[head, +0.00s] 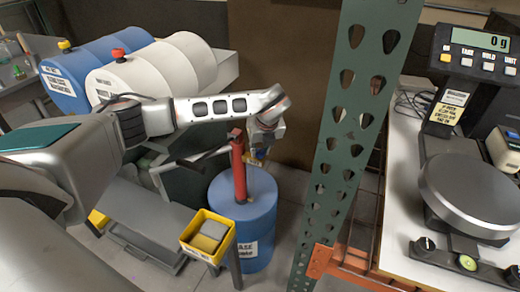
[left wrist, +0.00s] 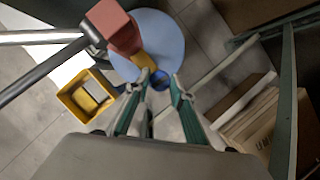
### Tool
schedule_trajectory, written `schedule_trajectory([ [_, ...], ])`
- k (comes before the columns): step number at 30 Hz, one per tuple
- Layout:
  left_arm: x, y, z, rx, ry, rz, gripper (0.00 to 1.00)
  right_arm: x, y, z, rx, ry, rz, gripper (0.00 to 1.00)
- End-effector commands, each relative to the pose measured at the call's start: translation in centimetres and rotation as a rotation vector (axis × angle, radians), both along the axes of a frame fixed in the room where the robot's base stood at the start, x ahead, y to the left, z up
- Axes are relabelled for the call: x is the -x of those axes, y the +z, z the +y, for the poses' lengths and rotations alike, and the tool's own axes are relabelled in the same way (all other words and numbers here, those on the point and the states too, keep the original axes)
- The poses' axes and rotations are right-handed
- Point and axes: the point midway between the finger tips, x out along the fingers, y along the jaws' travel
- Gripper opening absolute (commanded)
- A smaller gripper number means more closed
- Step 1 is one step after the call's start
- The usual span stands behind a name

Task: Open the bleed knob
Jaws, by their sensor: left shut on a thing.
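A red hand pump (head: 239,168) stands upright on a blue drum (head: 258,225); its red head (left wrist: 113,27) and the drum (left wrist: 163,28) also show in the left wrist view. A yellow spout (left wrist: 144,61) juts from the pump head. At its end a small dark-blue part (left wrist: 160,80), which looks like the bleed knob, sits between the fingertips of my left gripper (left wrist: 161,77). The left gripper (head: 262,150) is shut on it, beside the pump above the drum. The gripper largely hides the knob in the head view. My right gripper is not in view.
A yellow bin (head: 208,236) with blocks stands in front of the drum. A green perforated post (head: 347,130) rises right of it, by a bench with a scale (head: 480,190). Blue (head: 75,85) and white (head: 140,75) drums lie behind left.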

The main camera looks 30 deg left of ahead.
Motion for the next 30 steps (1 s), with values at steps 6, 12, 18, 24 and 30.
schedule_trajectory([
  [6, -0.06, 0.04, -0.11, 0.001, 0.080, 0.000, 0.01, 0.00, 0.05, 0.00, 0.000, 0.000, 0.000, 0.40],
  [12, -0.07, 0.04, -0.07, 0.002, 0.110, 0.000, 0.01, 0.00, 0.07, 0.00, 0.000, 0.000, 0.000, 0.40],
  [18, -0.06, 0.02, -0.06, 0.001, 0.116, 0.000, 0.01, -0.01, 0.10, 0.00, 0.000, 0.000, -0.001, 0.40],
  [24, -0.06, 0.01, -0.06, 0.001, 0.114, 0.000, 0.01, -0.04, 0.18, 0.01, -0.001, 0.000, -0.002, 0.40],
  [30, -0.05, 0.00, -0.05, 0.001, 0.113, 0.000, 0.39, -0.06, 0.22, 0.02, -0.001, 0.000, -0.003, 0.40],
])
